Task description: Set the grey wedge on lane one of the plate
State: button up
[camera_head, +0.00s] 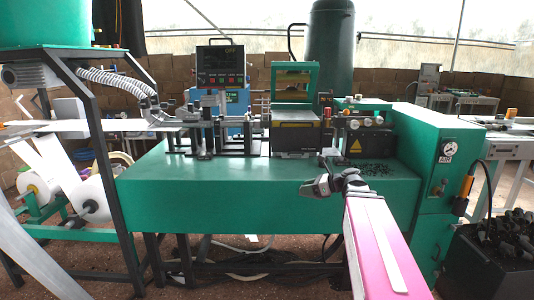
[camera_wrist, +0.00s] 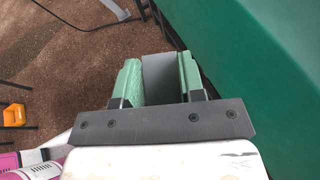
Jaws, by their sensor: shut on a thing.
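My gripper (camera_wrist: 158,68) is shut on a grey block, the grey wedge (camera_wrist: 161,78), which shows between the two green finger pads in the wrist view. Its far end is cut off from clear view, and its wedge shape cannot be made out. In the head view my gripper (camera_head: 322,186) is at the front edge of the green machine table (camera_head: 200,180), small and dark, and the wedge cannot be told there. In the wrist view the brown floor lies beneath the wedge. I cannot make out a plate with lanes in either view.
The machine's green side (camera_wrist: 250,60) fills the right of the wrist view, close to the wedge. A control box (camera_head: 220,64) and press (camera_head: 294,130) stand on the table. Dark bits (camera_head: 376,169) lie at its right. A black crate (camera_head: 490,265) stands at lower right.

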jog(key=s+d+f+m+t+h, duration=0.1)
jog(key=s+d+f+m+t, duration=0.1)
jog(key=f, duration=0.3)
jog(key=shift+s+d+m+t+h, duration=0.25)
jog(key=shift+d+m+t+h, duration=0.05)
jog(key=shift+d, duration=0.25)
jog(key=shift+w, duration=0.1)
